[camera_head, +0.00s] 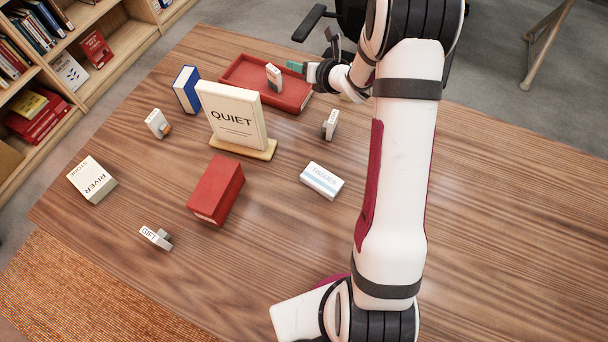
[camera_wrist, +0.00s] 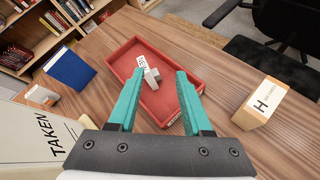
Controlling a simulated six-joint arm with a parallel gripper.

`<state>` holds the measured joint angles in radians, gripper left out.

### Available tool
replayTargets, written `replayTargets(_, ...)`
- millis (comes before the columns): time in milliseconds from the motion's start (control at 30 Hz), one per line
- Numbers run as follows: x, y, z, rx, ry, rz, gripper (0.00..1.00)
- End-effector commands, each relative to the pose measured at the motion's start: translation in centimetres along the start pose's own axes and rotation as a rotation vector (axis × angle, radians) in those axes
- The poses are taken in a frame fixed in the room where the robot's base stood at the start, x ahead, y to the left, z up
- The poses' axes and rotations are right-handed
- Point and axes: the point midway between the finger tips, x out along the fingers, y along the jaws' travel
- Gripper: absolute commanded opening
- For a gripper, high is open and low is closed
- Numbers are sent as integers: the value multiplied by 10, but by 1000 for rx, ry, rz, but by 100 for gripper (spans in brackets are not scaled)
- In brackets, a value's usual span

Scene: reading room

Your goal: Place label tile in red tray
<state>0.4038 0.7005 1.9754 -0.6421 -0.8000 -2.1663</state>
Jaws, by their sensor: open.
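The red tray (camera_head: 239,75) lies at the far side of the table, and it fills the middle of the wrist view (camera_wrist: 122,60). A small white and grey label tile (camera_head: 273,77) is inside the tray. It also shows in the wrist view (camera_wrist: 148,70), apart from both fingers, with lettering too small to read. My gripper (camera_head: 298,67) is over the tray's right end in the head view, partly hidden by its own wrist. In the wrist view its teal fingers (camera_wrist: 160,82) are spread, with nothing gripped between them.
A QUIET sign (camera_head: 232,115) and a blue book (camera_head: 187,90) stand near the tray. A red box (camera_head: 216,188), a TISSUES box (camera_head: 322,180) and a RIVER STONE box (camera_head: 91,180) lie nearer.

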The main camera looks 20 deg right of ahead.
Motion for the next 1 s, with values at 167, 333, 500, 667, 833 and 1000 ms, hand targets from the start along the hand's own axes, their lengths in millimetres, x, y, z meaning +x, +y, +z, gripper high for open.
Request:
replayTargets(167,-137,27,-1,1359,-64,-552,50)
replayTargets(333,-285,103,-103,2528,-342,-1114,50)
replayTargets(500,-358,156,-163,-2524,501,1326,50)
replayTargets(667,-370,165,-172,-2410,520,1322,50)
replayTargets(833,-369,165,-171,-2414,520,1321,50)
replayTargets(1000,-369,164,-171,-2416,520,1320,50)
